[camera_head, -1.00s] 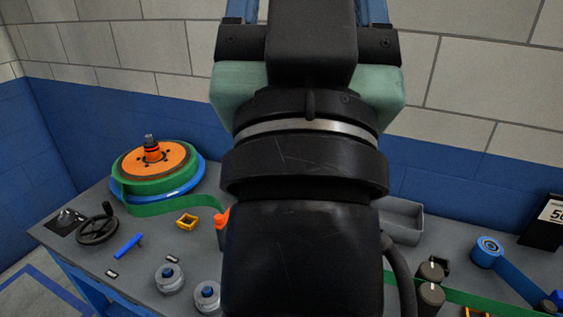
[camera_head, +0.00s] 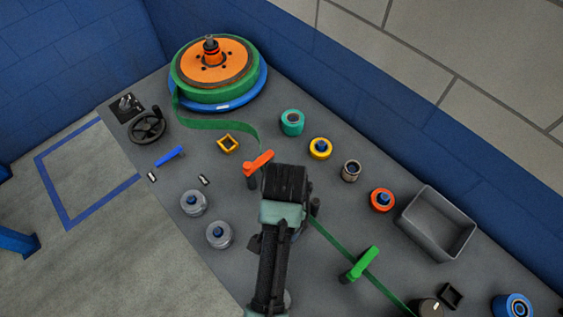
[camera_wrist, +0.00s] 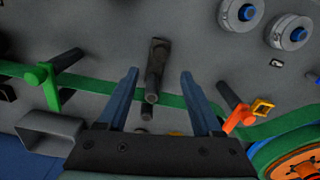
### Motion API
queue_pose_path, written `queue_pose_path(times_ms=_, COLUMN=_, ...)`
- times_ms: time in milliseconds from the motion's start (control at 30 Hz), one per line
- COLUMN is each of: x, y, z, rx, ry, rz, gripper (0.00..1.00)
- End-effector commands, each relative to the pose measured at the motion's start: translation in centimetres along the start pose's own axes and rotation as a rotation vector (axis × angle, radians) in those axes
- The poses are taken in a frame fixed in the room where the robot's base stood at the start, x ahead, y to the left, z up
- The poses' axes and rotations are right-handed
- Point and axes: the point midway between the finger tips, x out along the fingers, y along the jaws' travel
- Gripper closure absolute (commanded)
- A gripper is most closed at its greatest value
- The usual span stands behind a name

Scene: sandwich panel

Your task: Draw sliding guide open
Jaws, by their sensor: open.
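My gripper (camera_wrist: 158,72) is open in the wrist view, its two blue-grey fingers apart. Between and beyond the fingertips stands a dark grey post with a short arm (camera_wrist: 157,55), likely the sliding guide. I cannot tell how far below the fingers it is, and I see no contact. A green tape (camera_wrist: 90,82) runs past it. An orange handle (camera_wrist: 240,117) stands to the right and a green handle (camera_wrist: 50,85) to the left. In the head view my arm covers the post, between the orange handle (camera_head: 258,162) and the green handle (camera_head: 362,262).
A green tape reel with an orange hub (camera_head: 212,66) sits at the panel's far left corner. A grey bin (camera_head: 425,245) stands at the right by the wall. Several rollers, including a teal one (camera_head: 293,122) and a red-orange one (camera_head: 382,200), and a handwheel (camera_head: 147,128) surround the middle.

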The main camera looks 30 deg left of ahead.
Motion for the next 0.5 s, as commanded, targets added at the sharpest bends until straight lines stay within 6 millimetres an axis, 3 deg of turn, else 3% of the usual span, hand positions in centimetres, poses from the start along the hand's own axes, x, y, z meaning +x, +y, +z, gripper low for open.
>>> queue_pose_path(times_ms=300, x=6.6, y=0.1, z=-0.1, rx=0.001, ry=-0.001, rz=0.001, gripper=0.33)
queue_pose_path(times_ms=500, x=9.2, y=0.0, z=-0.1, rx=-0.001, ry=0.002, rz=-0.001, gripper=0.33)
